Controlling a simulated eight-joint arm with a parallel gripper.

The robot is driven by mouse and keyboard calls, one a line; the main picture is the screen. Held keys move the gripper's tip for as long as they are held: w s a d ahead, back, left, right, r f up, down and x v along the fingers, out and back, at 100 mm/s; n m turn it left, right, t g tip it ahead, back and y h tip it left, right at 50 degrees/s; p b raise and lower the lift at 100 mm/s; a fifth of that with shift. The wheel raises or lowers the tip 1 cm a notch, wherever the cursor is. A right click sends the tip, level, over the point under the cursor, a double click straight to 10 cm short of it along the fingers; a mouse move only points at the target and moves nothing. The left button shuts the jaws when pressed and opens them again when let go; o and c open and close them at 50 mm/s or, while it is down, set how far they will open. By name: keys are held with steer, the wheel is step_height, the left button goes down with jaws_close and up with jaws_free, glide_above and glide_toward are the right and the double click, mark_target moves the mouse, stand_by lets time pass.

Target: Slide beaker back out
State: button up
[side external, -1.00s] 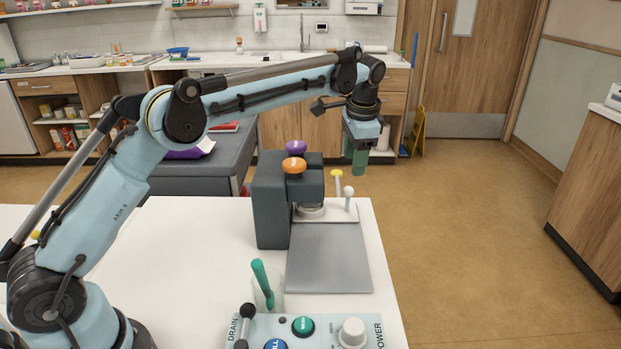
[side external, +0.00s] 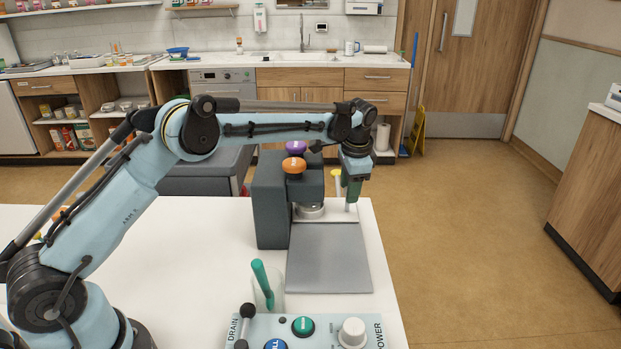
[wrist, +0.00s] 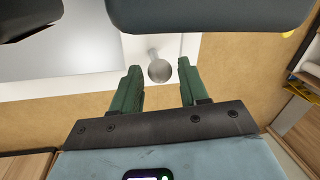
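My gripper (side external: 352,192) is open, pointing down at the right of the dark grey machine (side external: 270,212). In the wrist view its green fingers (wrist: 160,68) stand apart, with a pale round knob (wrist: 159,71) on a short post between their tips; I see no contact. In the side view the fingers cover the knob, and its post shows below them. A round metallic piece (side external: 310,211) sits under the machine's head; I cannot tell whether it is the beaker. A clear vessel (side external: 276,294) holding a green-handled tool stands in front.
The machine carries an orange knob (side external: 293,166) and a purple knob (side external: 295,147). A yellow knob (side external: 336,173) is close by my gripper. A flat grey plate (side external: 330,262) lies before the machine. A control panel (side external: 265,328) is at the front. White tabletop at left is clear.

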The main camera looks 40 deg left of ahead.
jaws_close()
steer(key=shift+s+d, duration=0.1)
steer(key=s+d, duration=1.4)
steer(key=shift+o, duration=0.8)
jaws_free()
steer(key=shift+o, duration=0.5)
step_height(320, 180, up, 12)
steer(key=s+d, duration=0.1)
steer(key=d, duration=0.1)
